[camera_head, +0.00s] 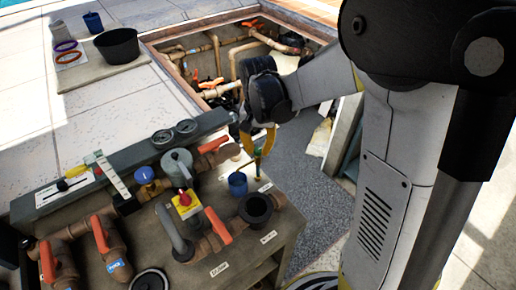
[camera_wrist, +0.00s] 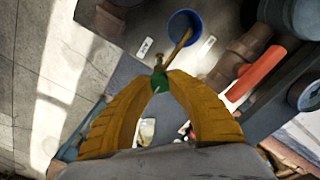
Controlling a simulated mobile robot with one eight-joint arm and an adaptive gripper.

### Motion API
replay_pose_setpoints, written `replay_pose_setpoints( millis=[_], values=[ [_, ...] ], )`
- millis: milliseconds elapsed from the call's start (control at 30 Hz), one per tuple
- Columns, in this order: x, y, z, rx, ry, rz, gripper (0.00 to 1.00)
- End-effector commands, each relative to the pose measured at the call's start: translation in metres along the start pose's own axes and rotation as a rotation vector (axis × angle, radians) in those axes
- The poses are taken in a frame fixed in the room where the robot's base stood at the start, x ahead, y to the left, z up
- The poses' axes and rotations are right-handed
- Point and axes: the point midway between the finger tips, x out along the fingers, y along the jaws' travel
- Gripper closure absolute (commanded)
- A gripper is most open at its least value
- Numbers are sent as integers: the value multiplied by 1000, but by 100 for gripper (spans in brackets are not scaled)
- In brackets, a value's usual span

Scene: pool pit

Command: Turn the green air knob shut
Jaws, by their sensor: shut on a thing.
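The green air knob (camera_wrist: 159,78) sits on a small brass stem at the edge of the bench in the wrist view. My gripper (camera_wrist: 161,86) has its two curved yellow fingers closed on the knob from both sides. In the head view, my gripper (camera_head: 257,148) reaches down to the right end of the bench, and only a little of the green knob (camera_head: 257,158) shows by the fingertips. The fingers hide much of the knob, and its turned angle cannot be told.
A blue cup (camera_head: 237,184) with a stick in it stands close beside the knob. Orange-handled valves (camera_head: 217,226) and a black-rimmed pipe (camera_head: 256,208) crowd the bench. An open pit with pipes (camera_head: 212,62) lies behind. Gravel floor (camera_head: 310,190) is clear to the right.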

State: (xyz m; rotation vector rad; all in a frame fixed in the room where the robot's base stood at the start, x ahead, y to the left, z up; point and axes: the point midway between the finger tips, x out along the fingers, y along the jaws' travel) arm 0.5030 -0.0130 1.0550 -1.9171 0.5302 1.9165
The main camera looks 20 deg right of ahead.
Motion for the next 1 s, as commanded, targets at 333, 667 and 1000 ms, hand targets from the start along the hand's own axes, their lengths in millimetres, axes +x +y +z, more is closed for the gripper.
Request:
replay_pose_setpoints(
  millis=[333,667,1000],
  values=[
    [0,0,0,0,-1,0,52],
    [-2,0,0,-1,0,0,52],
    [-63,0,1,-1,0,0,52]
  ],
)
